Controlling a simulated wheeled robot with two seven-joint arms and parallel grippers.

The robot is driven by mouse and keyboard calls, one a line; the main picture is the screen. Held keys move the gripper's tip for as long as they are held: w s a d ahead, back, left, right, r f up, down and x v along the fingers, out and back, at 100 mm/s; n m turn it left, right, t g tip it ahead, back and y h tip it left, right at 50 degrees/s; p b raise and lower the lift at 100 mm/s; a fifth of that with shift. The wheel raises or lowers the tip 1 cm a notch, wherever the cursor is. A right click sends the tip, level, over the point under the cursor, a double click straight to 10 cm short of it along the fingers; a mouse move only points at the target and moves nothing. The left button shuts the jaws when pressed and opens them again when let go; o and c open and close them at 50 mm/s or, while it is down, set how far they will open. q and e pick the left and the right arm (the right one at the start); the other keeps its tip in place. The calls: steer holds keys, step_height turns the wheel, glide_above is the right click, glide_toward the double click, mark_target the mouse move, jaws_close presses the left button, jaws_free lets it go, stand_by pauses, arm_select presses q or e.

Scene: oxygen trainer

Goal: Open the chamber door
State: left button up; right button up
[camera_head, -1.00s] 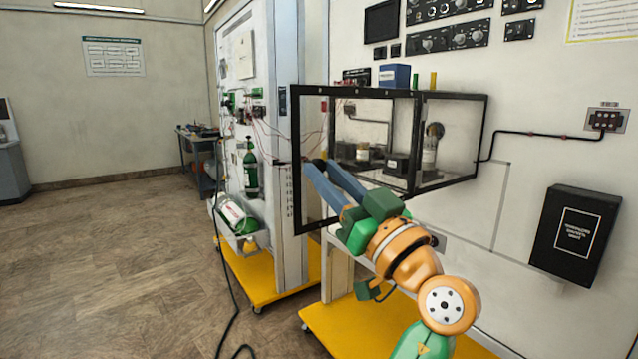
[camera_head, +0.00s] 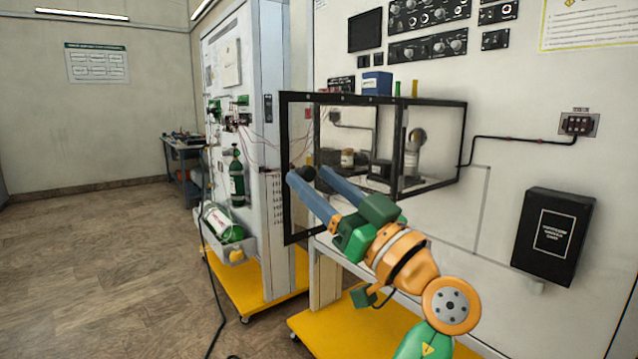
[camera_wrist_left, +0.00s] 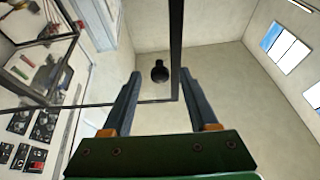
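The chamber (camera_head: 434,150) is a clear box with a black frame on the wall bench in the head view. Its black-framed clear door (camera_head: 297,120) stands ajar, its left edge swung out towards me. A round black knob (camera_wrist_left: 160,71) sits near that edge. My left gripper (camera_head: 308,174) has its blue-grey fingers apart around the knob. In the left wrist view the fingers (camera_wrist_left: 159,76) stand to either side of the knob, with gaps showing and nothing gripped. The door's frame bar passes just right of the knob there. My right gripper is not in view.
Jars stand inside the chamber, and a blue box (camera_head: 377,83) stands on top. A black wall box (camera_head: 553,237) hangs at the right. A white cabinet with a green cylinder (camera_head: 237,180) stands left of the door. The floor (camera_head: 110,260) at the left is mostly open.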

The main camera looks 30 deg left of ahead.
arm_select(q)
steer(key=shift+s+d+f, duration=0.1)
steer(key=shift+d+f, duration=0.2)
steer(key=b+v, duration=0.2)
steer(key=v, duration=0.4)
steer(key=shift+s+d, duration=0.1)
